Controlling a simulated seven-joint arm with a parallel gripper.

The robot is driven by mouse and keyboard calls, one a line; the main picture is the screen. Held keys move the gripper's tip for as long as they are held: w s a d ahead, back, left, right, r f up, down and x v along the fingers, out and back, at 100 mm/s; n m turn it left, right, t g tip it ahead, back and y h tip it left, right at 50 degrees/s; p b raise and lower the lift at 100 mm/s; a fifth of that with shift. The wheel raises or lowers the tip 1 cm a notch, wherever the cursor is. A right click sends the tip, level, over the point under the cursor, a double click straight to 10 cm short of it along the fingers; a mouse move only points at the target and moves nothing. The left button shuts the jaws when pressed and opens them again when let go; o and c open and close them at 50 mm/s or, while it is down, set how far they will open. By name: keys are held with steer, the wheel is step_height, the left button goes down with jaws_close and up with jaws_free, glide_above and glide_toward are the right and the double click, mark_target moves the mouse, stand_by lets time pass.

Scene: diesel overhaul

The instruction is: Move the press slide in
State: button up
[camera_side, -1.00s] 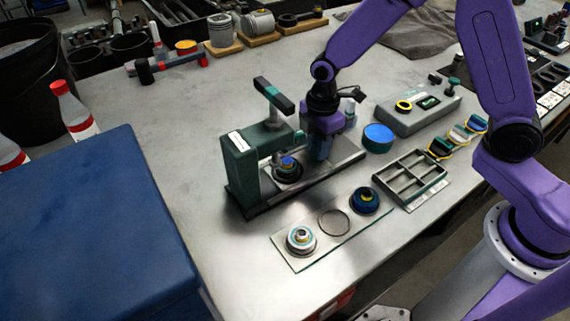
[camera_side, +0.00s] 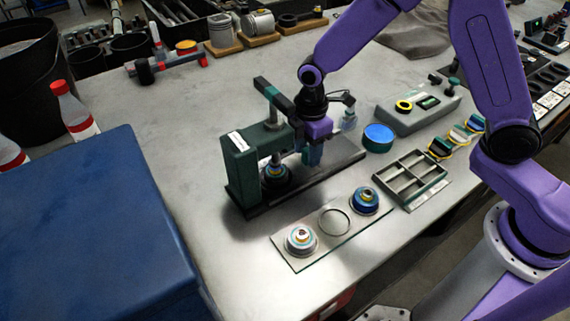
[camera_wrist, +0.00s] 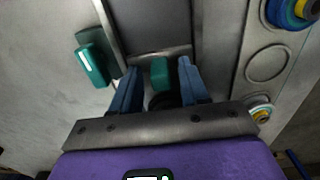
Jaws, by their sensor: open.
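The press (camera_side: 240,165) is a dark green frame with a dark lever (camera_side: 273,95) on top, standing on a long dark base (camera_side: 345,160). A dark round part with a blue and yellow centre (camera_side: 276,170) sits low under the press head, on what looks like the press slide. My gripper (camera_side: 312,155) is just right of the press head, low over the base. In the wrist view my gripper (camera_wrist: 158,72) has its blue fingers apart, with a small green block (camera_wrist: 160,74), seemingly the slide's handle, between them. I cannot tell whether they touch.
A plate (camera_side: 318,244) with two round parts and an empty ring lies in front. A grey divided tray (camera_side: 410,178), a blue round tin (camera_side: 378,137) and a grey box (camera_side: 415,112) are to the right. A blue case (camera_side: 90,220) fills the left.

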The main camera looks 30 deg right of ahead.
steer(key=shift+r, duration=2.75)
steer(key=shift+r, duration=2)
